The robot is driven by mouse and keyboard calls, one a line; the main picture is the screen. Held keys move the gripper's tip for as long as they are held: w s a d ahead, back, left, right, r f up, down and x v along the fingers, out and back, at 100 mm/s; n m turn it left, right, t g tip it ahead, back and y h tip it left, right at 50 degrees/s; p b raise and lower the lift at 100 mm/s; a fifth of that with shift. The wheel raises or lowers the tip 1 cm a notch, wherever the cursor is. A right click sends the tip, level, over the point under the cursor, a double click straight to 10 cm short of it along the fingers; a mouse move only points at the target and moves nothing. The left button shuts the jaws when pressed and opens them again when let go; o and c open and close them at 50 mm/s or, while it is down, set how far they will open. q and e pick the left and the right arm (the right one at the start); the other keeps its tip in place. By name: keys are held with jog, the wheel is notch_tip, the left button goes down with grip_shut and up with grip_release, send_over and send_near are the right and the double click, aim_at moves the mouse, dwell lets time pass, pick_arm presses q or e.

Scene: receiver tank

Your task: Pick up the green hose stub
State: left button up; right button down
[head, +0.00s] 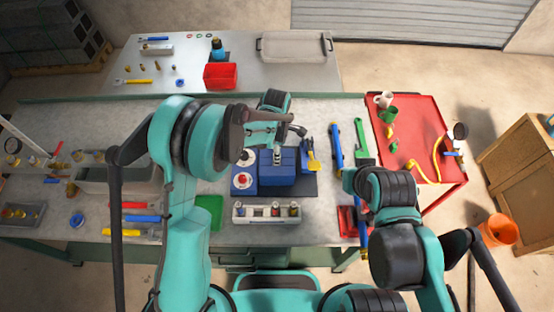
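A small green piece (394,147), which looks like the green hose stub, lies on the red cart top at the right. A larger green cup-like object (388,114) stands farther back on the same cart. My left gripper (279,153) is over the blue block at the table's middle, far left of the cart; its fingers are too small and covered to read. My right arm reaches in near the table's right edge, in front of the cart. Its gripper is hidden behind its own links. Nothing is seen touching the green piece.
The red cart (424,120) also holds a white mug (383,99), a yellow hose (437,160) and small parts. An orange bucket (498,231) stands on the floor.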

pick_arm(q)
jog(key=shift+c, duration=0.3)
grip_shut()
jog(key=shift+r, duration=0.1)
